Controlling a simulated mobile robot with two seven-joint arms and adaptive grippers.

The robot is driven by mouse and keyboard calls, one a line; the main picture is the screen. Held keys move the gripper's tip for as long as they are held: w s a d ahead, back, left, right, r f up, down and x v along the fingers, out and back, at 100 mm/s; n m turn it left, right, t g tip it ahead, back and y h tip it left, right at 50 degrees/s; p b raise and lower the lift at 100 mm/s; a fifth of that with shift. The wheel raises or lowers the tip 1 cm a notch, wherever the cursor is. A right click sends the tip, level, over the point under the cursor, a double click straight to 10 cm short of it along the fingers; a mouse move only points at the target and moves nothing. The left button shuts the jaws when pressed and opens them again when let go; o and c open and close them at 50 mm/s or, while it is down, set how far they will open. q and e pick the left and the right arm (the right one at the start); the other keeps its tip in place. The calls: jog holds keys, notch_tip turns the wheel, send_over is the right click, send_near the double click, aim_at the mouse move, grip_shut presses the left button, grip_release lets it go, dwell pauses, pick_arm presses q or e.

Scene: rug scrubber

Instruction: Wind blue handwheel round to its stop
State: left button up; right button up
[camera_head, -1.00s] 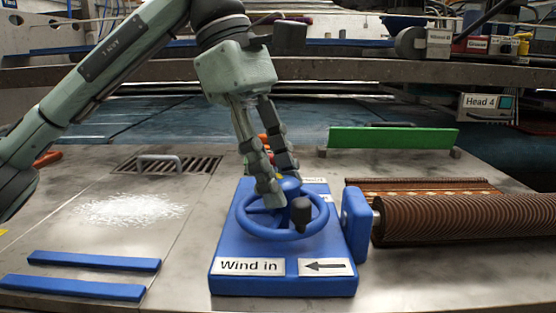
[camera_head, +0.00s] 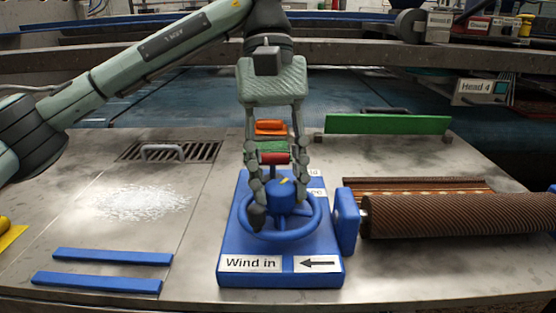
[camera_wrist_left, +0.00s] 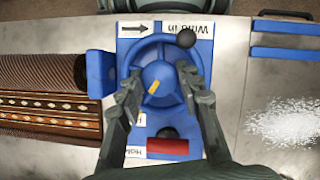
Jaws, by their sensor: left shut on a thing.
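The blue handwheel (camera_head: 312,222) lies flat on a blue base (camera_head: 228,250) marked "Wind in" with an arrow pointing left. My left gripper (camera_head: 280,199) points down from above and is shut on the wheel's blue hub (camera_wrist_left: 160,80), one finger on each side. The hub's yellow mark shows between the fingers. The wheel's black knob (camera_wrist_left: 187,38) stands at the upper right of the rim in the left wrist view. In the head view this knob (camera_head: 258,216) is at the front left, close to a fingertip. My right gripper is not in view.
A brown ridged roller (camera_head: 450,216) lies right of the base, beside a blue end block (camera_head: 346,220). A green bar (camera_head: 388,124) stands behind. White granules (camera_head: 140,202) and two blue strips (camera_head: 112,257) lie left. A red block (camera_wrist_left: 168,147) sits behind the wheel.

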pick_arm(q)
jog(key=shift+r+m+y, duration=0.15)
jog(key=shift+m+y, duration=0.25)
jog(key=shift+m, duration=0.5)
jog(key=shift+d+m+y, duration=0.1)
jog(key=shift+m+y, duration=0.2)
jog(key=shift+m, duration=0.6)
jog(key=m+y, duration=0.1)
jog(key=m, duration=0.2)
jog(key=m+t+y, duration=0.1)
jog(key=m, duration=0.2)
jog(key=shift+d, duration=0.15)
jog(key=m, duration=0.3)
jog(key=m+t+y, duration=0.1)
jog(key=m, duration=0.2)
jog(key=shift+s+d+t+y, duration=0.1)
jog(key=shift+t+y, duration=0.2)
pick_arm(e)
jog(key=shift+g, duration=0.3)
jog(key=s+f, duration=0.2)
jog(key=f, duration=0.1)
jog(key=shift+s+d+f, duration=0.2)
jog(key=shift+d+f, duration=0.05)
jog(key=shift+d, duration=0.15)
pick_arm(q)
jog(key=shift+m, duration=0.3)
jog(key=o, duration=1.2)
jog(key=shift+c, duration=0.2)
